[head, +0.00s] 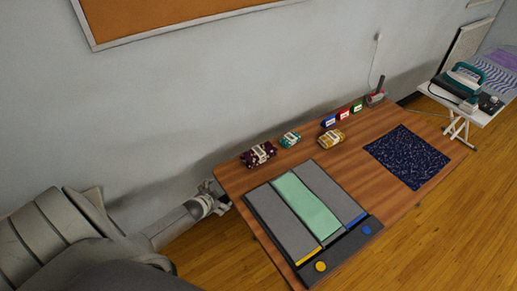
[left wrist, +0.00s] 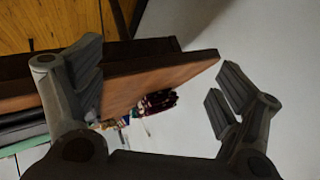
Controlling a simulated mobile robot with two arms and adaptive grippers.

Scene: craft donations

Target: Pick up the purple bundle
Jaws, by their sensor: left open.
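The purple bundle (head: 258,154), dark and wrapped with a pale label band, lies on the wooden table near its back left edge. It also shows in the left wrist view (left wrist: 158,100), beyond the table corner and between my fingers in the picture. My left gripper (head: 215,196) is beside the table's left edge, apart from the bundle. In the left wrist view its fingers (left wrist: 158,72) are spread wide with nothing between them. My right gripper is in neither view.
The table (head: 290,165) also holds a teal bundle (head: 290,139), a yellowish bundle (head: 331,138), a grey and green folding board (head: 306,202) and dark patterned cloth (head: 407,157). Small coloured items stand behind. The table's corner edge (left wrist: 205,58) lies close to my left gripper.

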